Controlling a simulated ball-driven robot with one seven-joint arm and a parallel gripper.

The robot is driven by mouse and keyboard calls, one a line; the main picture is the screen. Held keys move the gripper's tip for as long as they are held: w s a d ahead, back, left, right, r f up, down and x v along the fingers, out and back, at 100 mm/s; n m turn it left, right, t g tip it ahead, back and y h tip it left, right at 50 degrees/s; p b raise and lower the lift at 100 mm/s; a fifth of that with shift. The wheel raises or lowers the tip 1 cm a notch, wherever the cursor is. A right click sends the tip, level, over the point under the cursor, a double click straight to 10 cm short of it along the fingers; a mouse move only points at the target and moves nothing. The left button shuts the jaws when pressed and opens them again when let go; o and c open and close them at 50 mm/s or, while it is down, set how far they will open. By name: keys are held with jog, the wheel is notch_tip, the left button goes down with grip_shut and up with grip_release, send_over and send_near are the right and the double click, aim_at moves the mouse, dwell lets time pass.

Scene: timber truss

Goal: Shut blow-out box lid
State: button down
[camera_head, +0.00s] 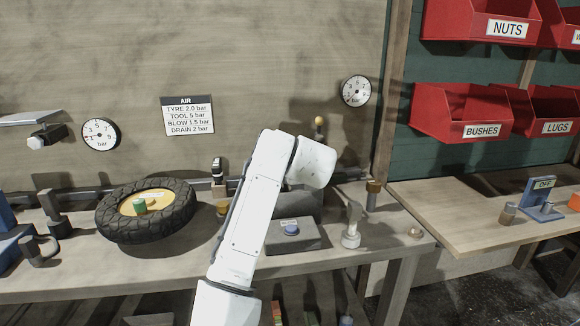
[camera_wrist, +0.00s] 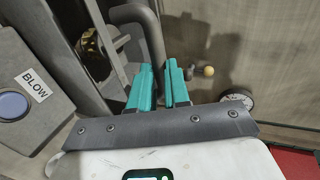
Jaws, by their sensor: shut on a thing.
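The blow-out box (camera_head: 293,205) is a dark grey box on the bench, mostly hidden behind my arm in the head view. Its front has a BLOW label and a round blue button (camera_head: 291,229), which also shows at the left of the wrist view (camera_wrist: 13,104). In the wrist view, a curved dark grey handle (camera_wrist: 142,18) runs down between the teal fingers of my gripper (camera_wrist: 160,84), which is shut on it. A pale flat edge (camera_wrist: 107,45) runs beside the handle. The lid's angle cannot be told, and the head view hides my fingers.
A tyre (camera_head: 147,209) lies on the bench to the left. A yellow knob (camera_head: 319,121) and a gauge (camera_head: 355,91) are at the back wall. A second table (camera_head: 450,205) is at the right.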

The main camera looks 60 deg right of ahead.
jog(key=shift+t+h, duration=0.7)
jog(key=shift+h, duration=0.2)
jog(key=shift+s+a+f+b, duration=0.1)
jog(key=shift+a+f+b, duration=0.05)
jog(key=shift+f+b, duration=0.6)
jog(key=shift+s+a+f+b, duration=0.1)
jog(key=shift+a+f+b, duration=0.05)
jog(key=shift+f+b, duration=0.55)
jog(key=shift+s+a+f+b, duration=0.15)
jog(key=shift+f+b, duration=0.35)
jog(key=shift+b, duration=0.4)
jog(key=shift+r, duration=0.2)
jog(key=c, duration=1.1)
grip_release()
jog(key=p+v, duration=0.1)
jog(key=v, duration=0.9)
jog(key=shift+s+a, duration=0.2)
jog(key=shift+a, duration=0.05)
jog(key=shift+r, duration=0.1)
